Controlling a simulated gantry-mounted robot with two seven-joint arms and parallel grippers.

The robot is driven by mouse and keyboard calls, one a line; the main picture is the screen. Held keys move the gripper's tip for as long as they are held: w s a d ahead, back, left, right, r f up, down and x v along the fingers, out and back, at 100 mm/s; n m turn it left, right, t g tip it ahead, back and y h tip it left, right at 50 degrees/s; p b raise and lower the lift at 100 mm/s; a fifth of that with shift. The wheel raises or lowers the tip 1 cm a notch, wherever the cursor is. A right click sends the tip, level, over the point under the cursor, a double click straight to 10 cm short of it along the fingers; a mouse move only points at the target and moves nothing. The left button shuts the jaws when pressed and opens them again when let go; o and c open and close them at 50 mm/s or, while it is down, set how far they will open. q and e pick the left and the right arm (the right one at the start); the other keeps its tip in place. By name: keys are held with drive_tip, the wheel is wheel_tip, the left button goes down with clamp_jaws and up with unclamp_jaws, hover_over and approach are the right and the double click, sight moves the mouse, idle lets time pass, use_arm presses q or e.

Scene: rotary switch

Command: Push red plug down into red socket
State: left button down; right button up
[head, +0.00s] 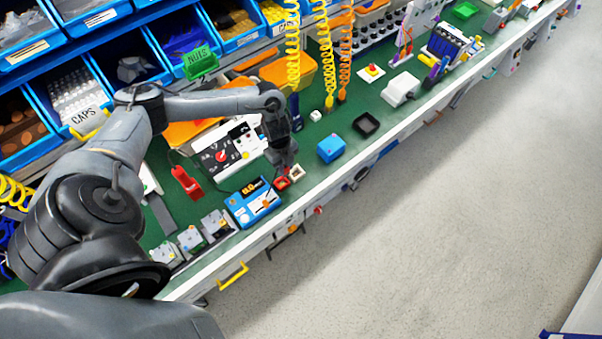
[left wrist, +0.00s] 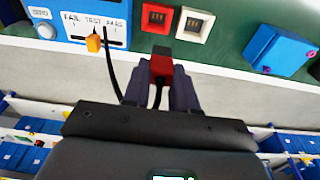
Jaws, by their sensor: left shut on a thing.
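My left gripper (head: 285,166) is shut on the red plug, close above the red socket (head: 282,184) near the bench's front edge. In the left wrist view the red plug (left wrist: 160,67) sits between the fingers of my left gripper (left wrist: 161,88), with a black cable beside it. The red socket also shows in that view (left wrist: 158,19), beyond the plug's dark end. The plug appears apart from the socket; the exact gap is hard to tell. A white socket (head: 298,172) is beside the red one. My right gripper is not in view.
A blue tester box (head: 252,201) stands left of the sockets. A blue block (head: 331,148) and a black tray (head: 366,124) lie to the right. A white panel with a red dial (head: 228,152) and a red upright piece (head: 187,182) stand behind. Blue bins line the back.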

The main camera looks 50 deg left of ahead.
use_arm(q)
drive_tip(key=shift+s+a, duration=0.6)
drive_tip(key=shift+a, duration=0.15)
drive_tip(key=shift+p, duration=0.3)
drive_tip(key=shift+f+b, duration=1.9)
drive_tip(key=shift+f, duration=1)
